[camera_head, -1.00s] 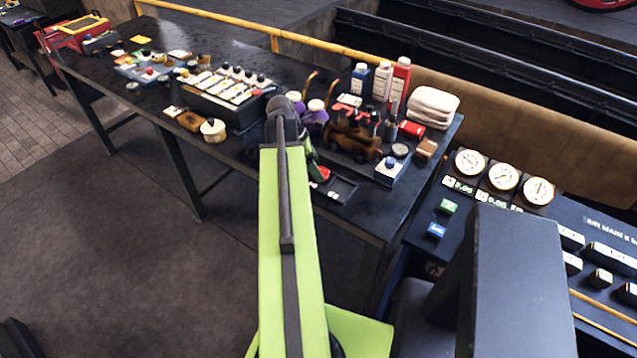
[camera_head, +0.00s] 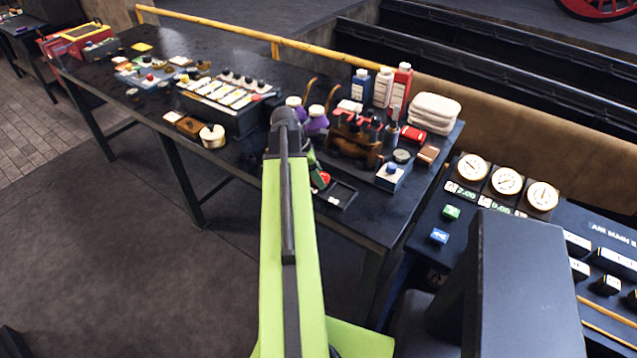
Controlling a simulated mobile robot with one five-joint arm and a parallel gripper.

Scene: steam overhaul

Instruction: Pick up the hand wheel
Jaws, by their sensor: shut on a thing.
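My gripper (camera_head: 313,172) is at the far end of my green arm, above the near edge of the dark workbench (camera_head: 236,163). Its fingers are small and partly hidden by the arm. It is shut on a small red piece, which I take to be the hand wheel (camera_head: 322,178). Only part of the red piece shows, and its full shape cannot be told. A shallow dark tray (camera_head: 338,196) lies on the bench just right of and below the gripper.
Folded white cloths (camera_head: 435,112) lie at the bench's right end. A gauge panel (camera_head: 505,182) is at right.

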